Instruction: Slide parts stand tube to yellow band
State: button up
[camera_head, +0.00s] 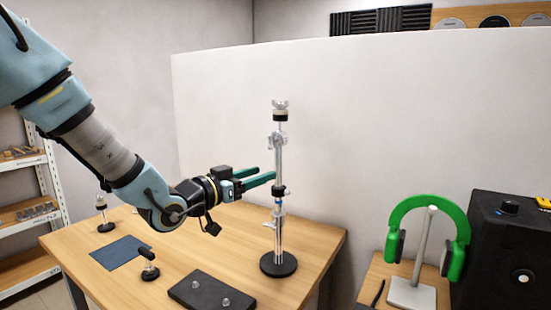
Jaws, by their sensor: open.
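The parts stand (278,235) is a tall, thin chrome tube, upright on a round black base (278,265) on the table. Dark collars, a blue band (278,204) and small side clamps sit along the tube (279,165). I cannot make out a yellow band on it. My gripper (266,172) comes in from the left with its two teal fingers apart, pointing right. The fingertips are just left of the tube, a little above a dark collar (278,191). I cannot tell whether they touch it.
The wooden table (205,255) carries a dark tray with two knobs (212,291), a small black-knobbed piece (149,266), a blue mat (120,251) and a small stand (105,215). A white partition (380,140) rises behind. Green headphones (455,225) hang at right, beside a black box (505,245).

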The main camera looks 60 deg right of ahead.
aim_at(276, 168)
jog(key=d+p, duration=0.1)
jog(key=d, duration=0.2)
jog(key=s+d+p, duration=0.1)
jog(key=d, duration=0.2)
jog(key=d+p, duration=0.2)
jog(key=d, duration=0.1)
jog(key=shift+s+r, duration=0.1)
jog(key=shift+s, duration=0.25)
jog(key=shift+s+d, duration=0.1)
jog(key=shift+d, duration=0.55)
jog(key=shift+c, duration=0.3)
grip_shut()
